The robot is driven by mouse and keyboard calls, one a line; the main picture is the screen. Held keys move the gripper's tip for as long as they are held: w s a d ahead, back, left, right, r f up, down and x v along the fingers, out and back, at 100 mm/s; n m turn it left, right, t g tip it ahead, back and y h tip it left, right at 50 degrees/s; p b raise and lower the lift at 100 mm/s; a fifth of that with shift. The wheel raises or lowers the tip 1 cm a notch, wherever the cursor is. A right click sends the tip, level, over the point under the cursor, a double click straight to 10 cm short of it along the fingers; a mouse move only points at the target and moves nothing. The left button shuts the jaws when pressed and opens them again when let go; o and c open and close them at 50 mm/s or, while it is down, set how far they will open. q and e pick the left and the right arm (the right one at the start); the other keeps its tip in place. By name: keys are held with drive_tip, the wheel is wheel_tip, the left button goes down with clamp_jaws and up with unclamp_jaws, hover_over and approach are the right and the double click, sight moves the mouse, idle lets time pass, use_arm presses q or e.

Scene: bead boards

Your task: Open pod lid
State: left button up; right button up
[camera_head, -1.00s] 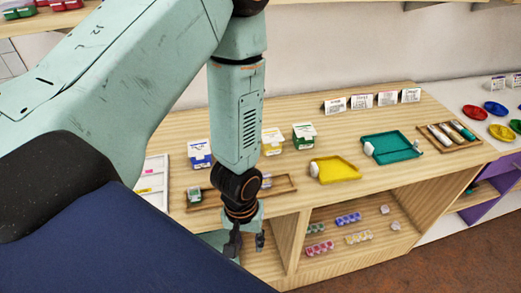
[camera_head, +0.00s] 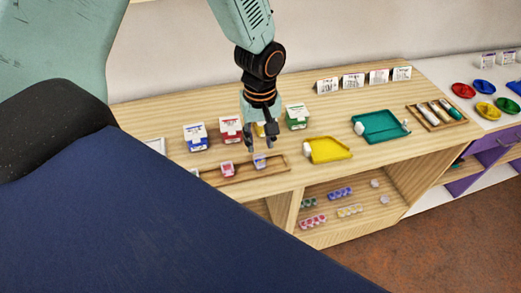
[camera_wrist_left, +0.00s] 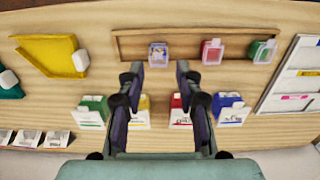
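Small lidded pods sit in a shallow wooden tray (camera_head: 200,181) on the wooden counter. One pod has blue contents (camera_head: 259,161) and one has red contents (camera_head: 227,168). The wrist view shows the blue pod (camera_wrist_left: 158,55), the red pod (camera_wrist_left: 212,52) and a green pod (camera_wrist_left: 262,51) in a row. Their lids look shut, though the detail is small. My left gripper (camera_head: 261,146) points down behind and above the blue pod. In the wrist view its fingers (camera_wrist_left: 159,82) are apart with nothing between them, apart from the blue pod. My right gripper is out of view.
Blue (camera_head: 195,137), red (camera_head: 230,130), yellow and green (camera_head: 297,117) boxes stand behind the tray. A yellow tray (camera_head: 327,151) and a teal tray (camera_head: 378,127) lie to the right. Small bead strips (camera_head: 341,193) sit on the shelf below.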

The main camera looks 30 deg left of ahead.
sight(261, 158)
use_arm(q)
drive_tip(key=f, duration=0.3)
drive_tip(key=shift+w+d+f, duration=0.1)
drive_tip(key=shift+d+f, duration=0.15)
drive_tip(key=shift+f, duration=0.15)
drive_tip(key=shift+a+f, duration=0.2)
drive_tip(key=shift+f, duration=0.2)
drive_tip(key=shift+d, duration=0.15)
drive_tip(key=c, duration=0.4)
clamp_jaws()
